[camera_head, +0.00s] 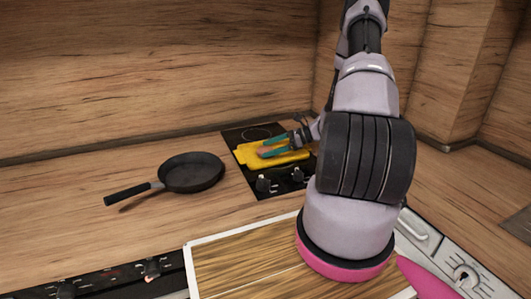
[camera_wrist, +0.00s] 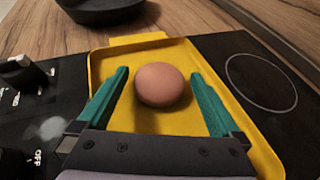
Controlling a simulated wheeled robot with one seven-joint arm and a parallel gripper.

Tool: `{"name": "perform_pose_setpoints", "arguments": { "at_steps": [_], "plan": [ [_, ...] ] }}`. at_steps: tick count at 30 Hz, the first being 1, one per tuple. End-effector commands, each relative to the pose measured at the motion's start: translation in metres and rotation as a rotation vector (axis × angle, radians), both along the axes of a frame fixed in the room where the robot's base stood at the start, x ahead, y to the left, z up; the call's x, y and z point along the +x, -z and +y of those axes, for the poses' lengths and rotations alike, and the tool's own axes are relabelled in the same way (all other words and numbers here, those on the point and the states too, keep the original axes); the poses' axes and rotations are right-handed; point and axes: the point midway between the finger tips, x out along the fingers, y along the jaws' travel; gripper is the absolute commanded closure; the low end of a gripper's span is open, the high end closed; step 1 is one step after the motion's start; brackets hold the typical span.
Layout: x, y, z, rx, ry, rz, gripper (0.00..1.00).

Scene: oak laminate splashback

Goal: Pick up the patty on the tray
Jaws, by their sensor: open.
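The yellow tray (camera_head: 246,156) lies on the black hob in the head view, and it fills the middle of the wrist view (camera_wrist: 132,48). A smooth brown rounded thing (camera_wrist: 160,84), egg-like in shape, rests on the tray; it is the only thing there that could be the patty. My gripper (camera_wrist: 160,78) is open, with one green finger on each side of the brown thing and a visible gap to both.
A black frying pan (camera_head: 192,172) stands on the wooden counter left of the hob (camera_head: 240,135); its edge shows in the wrist view (camera_wrist: 100,10). Control knobs (camera_head: 264,183) stand up at the hob's front. The counter between pan and hob is clear.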

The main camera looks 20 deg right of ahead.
Motion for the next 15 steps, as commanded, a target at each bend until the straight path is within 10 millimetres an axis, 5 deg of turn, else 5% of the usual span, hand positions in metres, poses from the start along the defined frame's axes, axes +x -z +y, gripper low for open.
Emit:
{"name": "perform_pose_setpoints", "arguments": {
  "at_steps": [12,15],
  "plan": [
    [0.0072,0.0071,0.0156,-0.001,0.001,0.000,0.00],
    [0.0071,0.0071,0.0155,-0.001,0.001,0.000,0.38]
  ]
}}
